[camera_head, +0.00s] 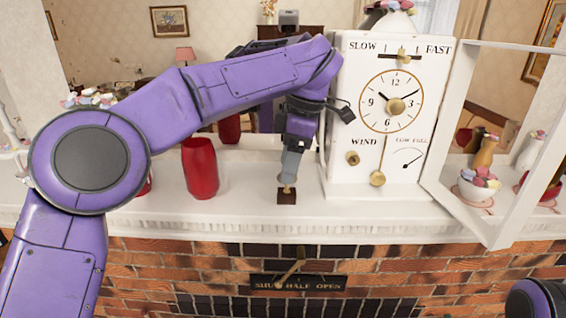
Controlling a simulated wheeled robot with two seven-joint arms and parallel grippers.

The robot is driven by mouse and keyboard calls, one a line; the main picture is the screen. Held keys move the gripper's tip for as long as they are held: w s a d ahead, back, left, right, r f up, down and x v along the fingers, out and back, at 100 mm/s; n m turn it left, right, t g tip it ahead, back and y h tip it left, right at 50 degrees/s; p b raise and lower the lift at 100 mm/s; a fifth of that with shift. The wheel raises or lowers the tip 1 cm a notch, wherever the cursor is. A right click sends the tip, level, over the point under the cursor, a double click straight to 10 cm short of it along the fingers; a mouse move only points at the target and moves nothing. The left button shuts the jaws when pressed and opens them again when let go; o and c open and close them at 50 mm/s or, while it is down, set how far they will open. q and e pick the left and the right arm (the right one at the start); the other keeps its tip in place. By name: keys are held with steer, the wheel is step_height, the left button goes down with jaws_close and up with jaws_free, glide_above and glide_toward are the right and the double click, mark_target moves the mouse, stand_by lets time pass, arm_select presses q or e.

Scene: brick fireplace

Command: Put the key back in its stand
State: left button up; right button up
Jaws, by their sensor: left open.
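A small dark brown stand (287,197) sits on the white mantel, left of the white clock. A brass key (287,187) shows upright at the top of the stand, just below my left gripper; it seems to be in the stand, but how deep is too small to tell. My left gripper (289,178) points down directly above the stand, with its open jaws at the top of the key. Whether the fingers touch the key cannot be told. My right gripper is out of view; only a bit of my right arm shows at the lower right.
The white clock (340,120) stands right of my left gripper, its glazed door (487,145) swung open to the right. A red vase (201,168) stands to the left. A flowered cup (478,187) is behind the door. A brass lever (291,272) is on the brickwork below.

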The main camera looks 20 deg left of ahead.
mark_target(289, 191)
arm_select(q)
steer(key=a+v, duration=0.1)
steer(key=v, duration=0.5)
steer(key=shift+s+p, duration=0.3)
steer(key=shift+s, duration=0.05)
steer(key=shift+a+r, duration=0.1)
steer(key=shift+a, duration=0.05)
